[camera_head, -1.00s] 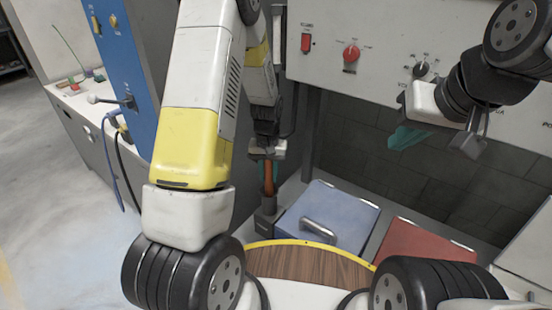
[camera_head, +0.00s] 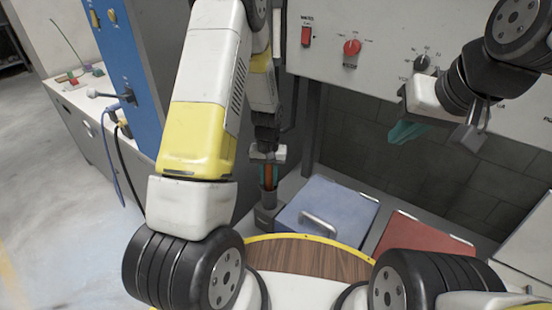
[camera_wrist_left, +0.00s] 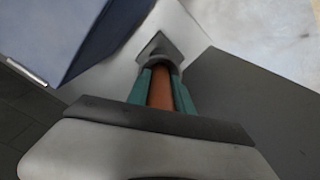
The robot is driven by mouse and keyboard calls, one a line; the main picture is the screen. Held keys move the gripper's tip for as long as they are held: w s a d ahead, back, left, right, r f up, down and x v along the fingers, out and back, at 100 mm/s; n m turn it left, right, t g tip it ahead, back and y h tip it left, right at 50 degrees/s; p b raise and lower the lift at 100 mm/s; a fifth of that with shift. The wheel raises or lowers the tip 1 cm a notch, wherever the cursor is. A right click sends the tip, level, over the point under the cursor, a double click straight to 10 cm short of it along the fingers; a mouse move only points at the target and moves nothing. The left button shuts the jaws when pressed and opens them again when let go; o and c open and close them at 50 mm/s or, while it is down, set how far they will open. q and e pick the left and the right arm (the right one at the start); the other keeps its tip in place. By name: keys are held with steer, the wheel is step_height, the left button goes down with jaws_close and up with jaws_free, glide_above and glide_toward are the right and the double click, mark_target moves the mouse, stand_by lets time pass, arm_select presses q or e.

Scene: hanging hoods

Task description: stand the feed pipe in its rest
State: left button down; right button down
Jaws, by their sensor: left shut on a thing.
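The feed pipe (camera_head: 267,178) is an orange-brown rod, upright in the head view. My left gripper (camera_head: 267,182) has its green fingers shut on the pipe from both sides; the fingers also show in the left wrist view (camera_wrist_left: 162,90). The rest (camera_head: 266,216) is a grey block with a collar, directly below the gripper. In the left wrist view the pipe (camera_wrist_left: 160,88) runs to the rest's round collar (camera_wrist_left: 160,56), and its lower end is hidden there. I cannot tell how deep it sits. My right gripper (camera_head: 407,131) hangs away at the right; its teal fingers overlap.
A blue lid with a handle (camera_head: 345,205) lies just right of the rest, and a red lid (camera_head: 420,243) lies further right. A white control panel (camera_head: 375,75) hangs above. A blue panel (camera_head: 130,60) stands at the left. A round wooden board (camera_head: 310,262) is in front.

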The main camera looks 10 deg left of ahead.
arm_select(q)
steer(key=shift+f, duration=0.7)
steer(key=shift+s+f, duration=0.2)
steer(key=shift+f, duration=0.25)
steer(key=c, duration=1.1)
jaws_free()
steer(key=shift+o, duration=0.2)
step_height(320, 180, up, 9)
steer(key=shift+w+f, duration=0.1)
steer(key=shift+w, duration=0.05)
steer(key=s+r+t+h, duration=0.15)
steer(key=s+r, duration=0.25)
steer(key=r, duration=0.4)
steer(key=s+r+t, duration=0.2)
steer(key=s+r, duration=0.3)
steer(key=r, duration=0.4)
steer(key=s+r+t+h, duration=0.1)
steer(key=s+r, duration=0.3)
steer(key=r, duration=0.4)
steer(key=s+r+m+t, duration=0.1)
steer(key=s+r, duration=0.3)
steer(key=s, duration=0.4)
steer(key=shift+a+t, duration=0.15)
steer(key=shift+t, duration=0.2)
